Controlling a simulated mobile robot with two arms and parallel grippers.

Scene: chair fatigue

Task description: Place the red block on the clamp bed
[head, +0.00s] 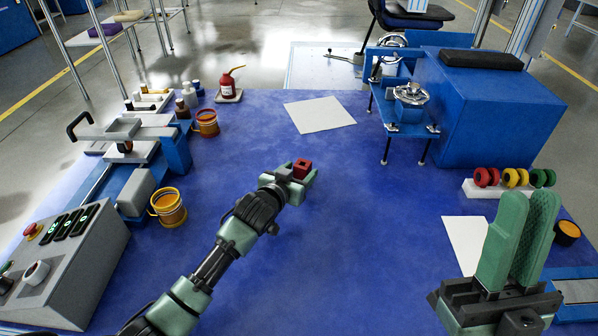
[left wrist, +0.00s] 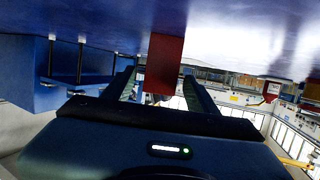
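The red block (head: 302,167) is between the fingers of my left gripper (head: 296,173), low over the middle of the blue table. In the left wrist view the red block (left wrist: 166,62) reaches up to the blue surface, and gaps show between it and the fingers, so the gripper looks open around it. Whether it rests on the table is unclear. My right gripper (head: 516,238) is empty at the lower right, its fingers close together in the picture. A blue platform with a handwheel (head: 410,94) stands at the back right; I cannot tell whether it is the clamp bed.
A blue-and-grey slide fixture (head: 137,190) and a control box (head: 66,265) line the left side, near orange mugs (head: 168,207). A red oil can (head: 228,85) is behind. A large blue box (head: 490,110) and coloured spools (head: 515,178) are right. The table's middle is mostly clear.

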